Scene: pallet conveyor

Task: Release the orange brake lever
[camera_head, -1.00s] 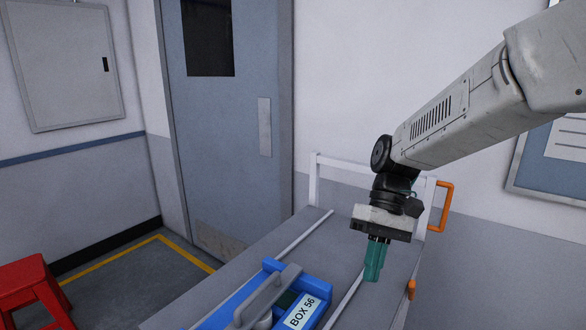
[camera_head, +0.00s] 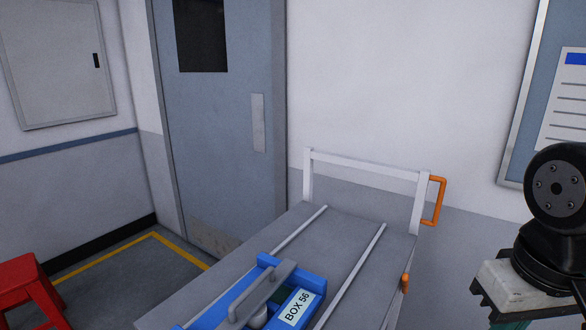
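A small orange lever (camera_head: 405,283) sticks up at the right side edge of the grey conveyor (camera_head: 335,235). A larger orange bracket-shaped handle (camera_head: 439,200) is fixed to the right post of the white end frame. I cannot tell for sure which orange part is the brake lever. My gripper (camera_head: 515,300) is at the lower right, to the right of the conveyor and apart from both orange parts. Its fingertips are cut off by the bottom edge of the picture, so I cannot see whether it is open or shut.
A blue box (camera_head: 235,300) labelled BOX 56, with a grey handle, sits on the near part of the conveyor between two pale rails. The far part of the deck is bare. A red stool (camera_head: 30,285) stands at the left. A grey door (camera_head: 215,130) is behind.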

